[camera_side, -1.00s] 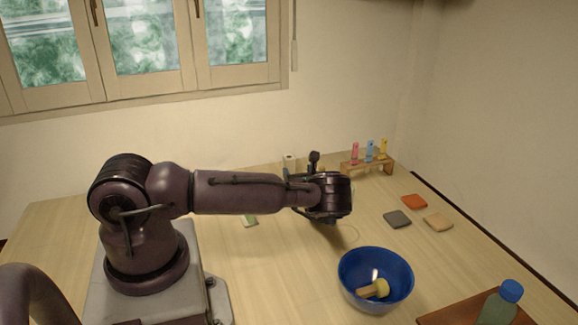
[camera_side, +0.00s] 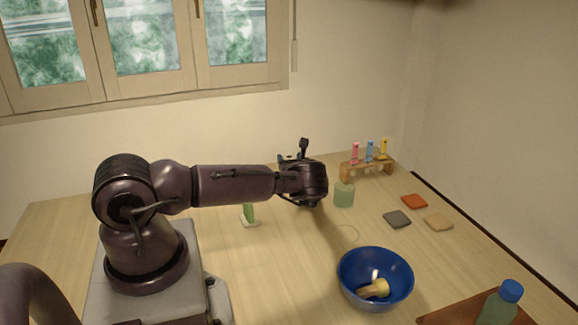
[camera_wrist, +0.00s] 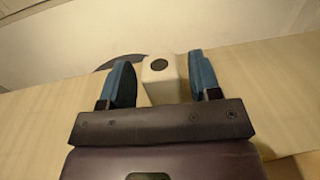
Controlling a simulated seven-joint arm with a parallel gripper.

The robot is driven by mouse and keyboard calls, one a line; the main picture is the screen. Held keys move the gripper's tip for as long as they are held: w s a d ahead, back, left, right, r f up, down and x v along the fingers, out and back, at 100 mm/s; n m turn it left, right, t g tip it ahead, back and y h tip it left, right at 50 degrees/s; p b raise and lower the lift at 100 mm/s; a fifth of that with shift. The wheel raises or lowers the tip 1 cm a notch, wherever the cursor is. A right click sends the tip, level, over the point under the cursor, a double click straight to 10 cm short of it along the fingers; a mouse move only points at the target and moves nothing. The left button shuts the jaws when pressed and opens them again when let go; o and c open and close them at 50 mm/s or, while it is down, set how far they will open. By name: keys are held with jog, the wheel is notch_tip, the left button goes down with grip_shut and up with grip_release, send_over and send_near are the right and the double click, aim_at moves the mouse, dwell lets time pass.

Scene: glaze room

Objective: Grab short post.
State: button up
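The short post, a pale cream block (camera_wrist: 162,88) with a round dark hole in its top, stands upright on the table in the wrist view. My gripper (camera_wrist: 160,75) is open, with one blue-padded finger to the left of the block and one to the right. In the side view my gripper (camera_side: 306,195) is low over the back of the table, and my wrist hides the block there.
A green cylinder (camera_side: 344,195) stands just right of my gripper. A green item on a pale base (camera_side: 249,215) stands left. The blue bowl (camera_side: 376,291), several flat tiles (camera_side: 397,219) and a bottle (camera_side: 500,303) are nearer, right.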

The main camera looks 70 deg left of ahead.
jog(key=c, duration=0.7)
jog(key=shift+c, duration=0.3)
jog(key=shift+r, duration=0.15)
